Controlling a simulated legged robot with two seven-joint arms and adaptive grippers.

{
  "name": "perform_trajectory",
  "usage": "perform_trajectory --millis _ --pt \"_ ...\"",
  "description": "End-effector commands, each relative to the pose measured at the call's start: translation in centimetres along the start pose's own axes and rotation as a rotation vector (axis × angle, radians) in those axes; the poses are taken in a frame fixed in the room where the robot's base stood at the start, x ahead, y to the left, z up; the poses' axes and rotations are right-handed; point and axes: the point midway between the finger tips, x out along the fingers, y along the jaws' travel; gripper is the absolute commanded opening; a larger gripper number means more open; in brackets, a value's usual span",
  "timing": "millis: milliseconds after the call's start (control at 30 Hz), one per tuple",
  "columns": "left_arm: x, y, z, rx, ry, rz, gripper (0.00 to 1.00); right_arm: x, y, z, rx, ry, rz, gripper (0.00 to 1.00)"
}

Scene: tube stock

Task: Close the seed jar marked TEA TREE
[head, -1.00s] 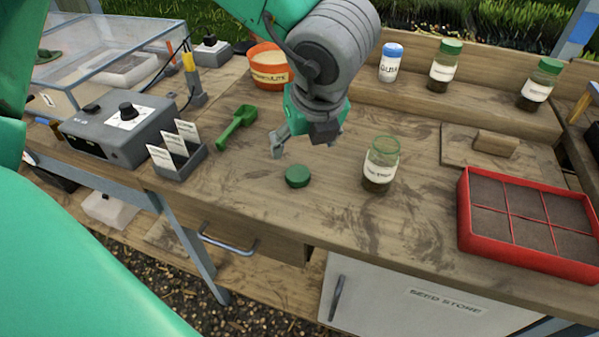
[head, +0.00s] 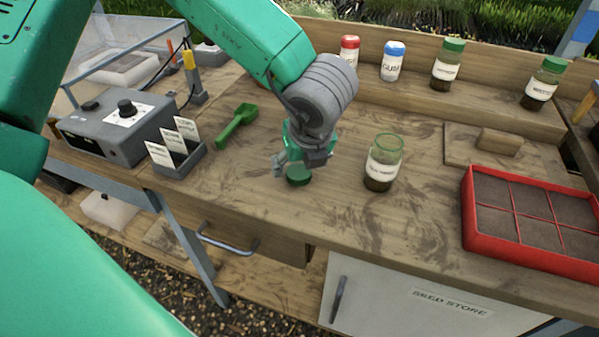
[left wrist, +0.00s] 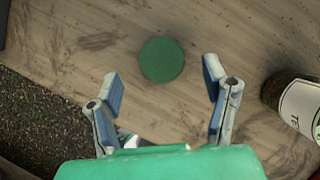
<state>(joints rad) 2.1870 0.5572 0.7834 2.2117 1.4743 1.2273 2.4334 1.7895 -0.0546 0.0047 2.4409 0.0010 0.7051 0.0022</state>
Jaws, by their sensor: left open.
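The open seed jar (head: 383,163) stands upright on the bench, with dark seeds at the bottom and a white label too blurred to read fully. In the left wrist view, part of the jar (left wrist: 297,105) shows at the right edge, its label beginning "TE". A green lid (head: 299,175) lies flat on the bench left of the jar; it also shows in the left wrist view (left wrist: 161,60). My left gripper (head: 293,172) is open and empty, low over the bench at the lid. In the left wrist view the lid lies beyond the gap between its fingertips (left wrist: 160,82). My right gripper is not seen.
A red seed tray (head: 468,215) stands at the right. A green scoop (head: 236,124), a label holder (head: 180,160) and a grey control box (head: 118,128) are at the left. Capped jars, including a white-labelled blue-capped one (head: 392,62), stand on the back shelf. Bench around the jar is clear.

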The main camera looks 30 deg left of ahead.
Motion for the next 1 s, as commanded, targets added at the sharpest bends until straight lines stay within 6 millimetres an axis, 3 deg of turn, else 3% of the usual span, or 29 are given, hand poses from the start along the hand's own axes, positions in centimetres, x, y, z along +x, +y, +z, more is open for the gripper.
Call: perform_trajectory --millis 200,600,733,767,1000 --pt "3.1 -0.1 0.0 -0.001 0.001 0.003 0.68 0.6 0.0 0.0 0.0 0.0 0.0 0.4" --pt "3.4 -0.1 0.0 0.0 0.0 0.001 0.68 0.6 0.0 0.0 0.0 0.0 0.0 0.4" --pt "3.4 -0.1 0.0 0.0 0.0 0.001 0.38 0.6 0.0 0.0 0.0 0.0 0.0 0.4" --pt "3.4 -0.1 0.0 0.0 0.0 0.001 0.34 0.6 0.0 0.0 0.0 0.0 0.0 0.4" --pt "3.4 -0.1 0.0 0.0 0.0 0.001 0.34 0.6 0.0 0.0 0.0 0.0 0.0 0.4"
